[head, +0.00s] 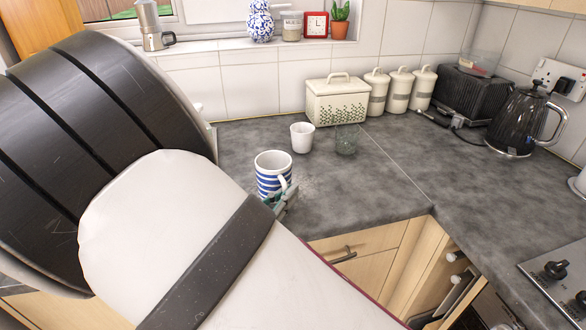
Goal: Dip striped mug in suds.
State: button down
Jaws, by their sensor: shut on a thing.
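The striped mug (268,178), white with blue bands, is upright near the front edge of the grey worktop, with its open top facing up. Its handle points toward the lower right. My gripper (284,199) is at the handle side of the mug and is shut on it. Most of the gripper is hidden behind my own arm. I cannot tell whether the mug's base rests on the worktop or is lifted, because the arm covers it. No sink or suds show in this view; my arm blocks the left and lower area.
A white cup (302,138) and a clear glass (346,140) stand just behind the mug. A bread bin (337,102), canisters (400,88), a toaster (470,93) and a black kettle (522,120) line the back. The worktop (390,175) right of the mug is clear.

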jog(key=x, duration=0.3)
jog(key=shift+w+a+f, duration=0.1)
jog(key=shift+w+a, duration=0.1)
jog(key=shift+a, duration=0.05)
jog(key=shift+f, duration=0.95)
jog(key=shift+a+f, duration=0.1)
jog(key=shift+f, duration=0.5)
jog(key=shift+f, duration=0.2)
jog(key=c, duration=1.7)
grip_release()
jog(key=v, duration=0.9)
jog(key=r+v, duration=0.1)
jog(key=v, duration=0.3)
jog(key=shift+s+a+b, duration=0.25)
jog(key=shift+a+b, duration=0.05)
jog(key=shift+a, duration=0.05)
